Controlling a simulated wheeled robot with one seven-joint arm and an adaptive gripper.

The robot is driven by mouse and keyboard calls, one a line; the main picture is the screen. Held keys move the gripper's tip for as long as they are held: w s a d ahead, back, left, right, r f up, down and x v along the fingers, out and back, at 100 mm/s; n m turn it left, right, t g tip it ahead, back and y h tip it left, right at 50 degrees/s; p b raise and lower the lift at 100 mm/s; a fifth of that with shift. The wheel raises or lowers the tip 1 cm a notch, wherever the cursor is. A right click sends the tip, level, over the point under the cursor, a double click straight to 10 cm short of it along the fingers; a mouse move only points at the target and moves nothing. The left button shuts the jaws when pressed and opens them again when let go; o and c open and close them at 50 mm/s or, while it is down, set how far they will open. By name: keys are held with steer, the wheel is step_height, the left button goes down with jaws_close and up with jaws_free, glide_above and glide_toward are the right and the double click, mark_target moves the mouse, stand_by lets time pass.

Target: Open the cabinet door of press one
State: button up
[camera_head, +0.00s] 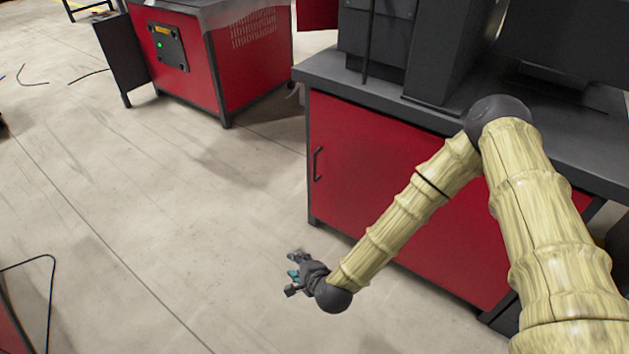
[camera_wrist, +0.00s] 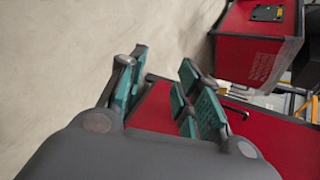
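The press cabinet has a red front door (camera_head: 350,170) below a dark grey top. The door looks shut and flush with its frame. Its black bar handle (camera_head: 318,163) is upright near the door's left edge. The wrist view shows a red panel (camera_wrist: 275,142) and a dark handle (camera_wrist: 236,109) just right of the fingers. My gripper (camera_head: 292,274) is in front of and below the handle in the head view, apart from it. In the wrist view its two teal-padded fingers (camera_wrist: 164,62) are spread with nothing between them. My arm hides part of the cabinet front.
Another red cabinet (camera_head: 255,65) with a dark panel and green light stands at the back left; one like it shows in the wrist view (camera_wrist: 258,50). Dark machinery (camera_head: 440,45) sits on the cabinet top. Pale floor (camera_head: 140,190) left of the gripper is clear; black cables lie farther left.

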steer(key=w+a+m+t+b, duration=0.25)
steer(key=w+m+b, duration=0.3)
steer(key=w, duration=0.35)
steer(key=m+t+h+b, duration=0.6)
steer(key=m+t+b, duration=0.1)
steer(key=m+b, duration=0.75)
glide_toward(314, 168)
steer(key=shift+m+g, duration=0.25)
steer(key=shift+m, duration=0.15)
steer(key=w+b, duration=0.1)
steer(key=w, duration=0.2)
steer(key=w+b, duration=0.1)
steer(key=w, duration=0.3)
steer(key=w+b, duration=0.1)
steer(key=w, duration=0.2)
steer(key=shift+w+d+r+b, duration=0.15)
steer(key=shift+w+d+b, duration=0.1)
steer(key=shift+w+b, duration=0.15)
jaws_close()
